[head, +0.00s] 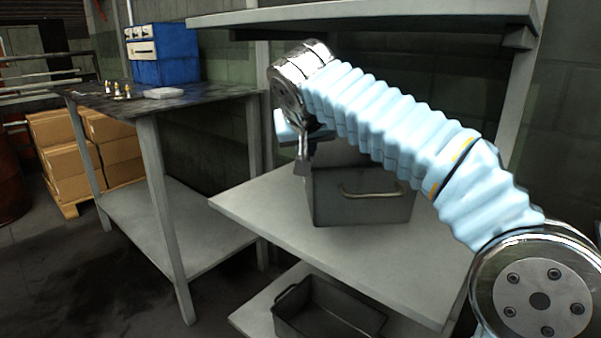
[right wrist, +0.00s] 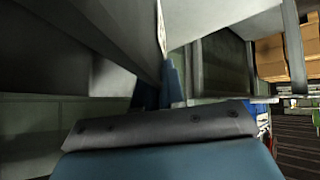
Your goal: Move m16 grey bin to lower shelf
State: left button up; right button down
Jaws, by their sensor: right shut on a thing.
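A grey metal bin (head: 360,207) with a bar handle on its front stands on the middle shelf (head: 270,213). My right gripper (head: 304,148) is at the bin's upper left side and is shut on it; my arm hides part of the bin's top and back. In the right wrist view, the blue fingers (right wrist: 158,88) meet a grey wall (right wrist: 105,30) close up, with a pale label strip on its edge. No m16 marking is readable. The lower shelf (head: 262,300) shows below. My left gripper is not in view.
Another grey open bin (head: 330,312) sits on the lower shelf under the middle one. An upper shelf (head: 370,12) overhangs the arm. A table (head: 190,105) with a blue box (head: 163,55) stands at left, cartons (head: 65,150) behind it.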

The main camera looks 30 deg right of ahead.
notch_tip(320, 180, down, 6)
jog(key=w+b, duration=0.1)
jog(key=w, duration=0.1)
jog(key=shift+w, duration=0.3)
jog(key=shift+f+b, duration=0.15)
jog(key=shift+b, duration=0.15)
jog(key=c, duration=1.2)
grip_release()
